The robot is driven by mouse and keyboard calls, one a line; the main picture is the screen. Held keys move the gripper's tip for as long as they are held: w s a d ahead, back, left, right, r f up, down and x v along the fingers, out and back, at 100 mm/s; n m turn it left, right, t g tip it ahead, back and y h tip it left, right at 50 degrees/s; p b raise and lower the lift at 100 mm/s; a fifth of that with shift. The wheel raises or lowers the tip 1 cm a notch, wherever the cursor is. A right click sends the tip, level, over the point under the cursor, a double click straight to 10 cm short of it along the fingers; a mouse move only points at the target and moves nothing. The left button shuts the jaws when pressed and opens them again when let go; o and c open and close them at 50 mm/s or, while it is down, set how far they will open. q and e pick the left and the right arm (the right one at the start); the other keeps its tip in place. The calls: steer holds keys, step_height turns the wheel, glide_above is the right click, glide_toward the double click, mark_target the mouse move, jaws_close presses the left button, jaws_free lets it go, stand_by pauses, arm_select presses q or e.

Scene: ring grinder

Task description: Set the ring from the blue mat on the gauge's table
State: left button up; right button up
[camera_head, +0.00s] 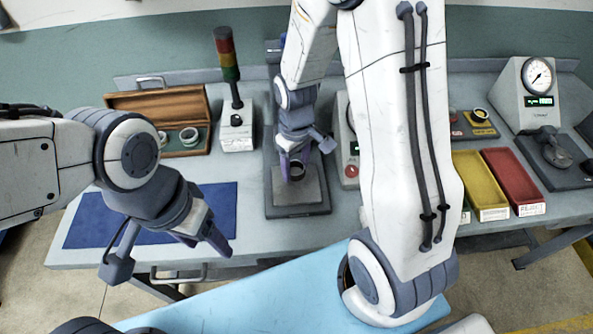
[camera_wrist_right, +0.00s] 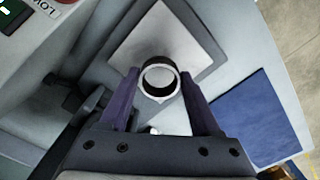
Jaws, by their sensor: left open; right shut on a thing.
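My right gripper (camera_head: 294,168) is over the grey square plate (camera_head: 312,198) of the middle machine. In the right wrist view its purple fingers (camera_wrist_right: 160,95) are shut on a dark-rimmed ring (camera_wrist_right: 158,66), which also shows in the head view (camera_head: 297,169). I cannot tell whether the ring touches the plate. My left gripper (camera_head: 206,238) is open and empty over the front edge of the blue mat (camera_head: 90,215). The visible part of the mat is bare. The gauge (camera_head: 537,98) stands at the far right, its round table (camera_head: 557,152) on a grey base.
An open wooden box (camera_head: 160,102) with rings stands behind the mat, beside a signal lamp (camera_head: 228,60). A yellow tray (camera_head: 480,178) and a red tray (camera_head: 512,175) lie left of the gauge. My right arm hides part of the bench between plate and trays.

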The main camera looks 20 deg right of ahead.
mark_target(296, 183)
steer(key=shift+f, duration=1.8)
steer(key=shift+f, duration=0.1)
steer(key=shift+f, duration=0.15)
steer(key=o, duration=1.5)
steer(key=shift+c, duration=0.2)
steer(key=shift+r, duration=0.2)
step_height(296, 183, up, 12)
steer(key=s+a+r+n, duration=0.1)
steer(key=s+a+r, duration=0.1)
steer(key=s+a, duration=0.4)
steer(key=s+a+r+n+y, duration=0.1)
steer(key=s+a, duration=0.5)
steer(key=s, duration=0.6)
steer(key=shift+a+r+n, duration=0.15)
steer(key=shift+r+n, duration=0.15)
steer(key=shift+r, duration=0.6)
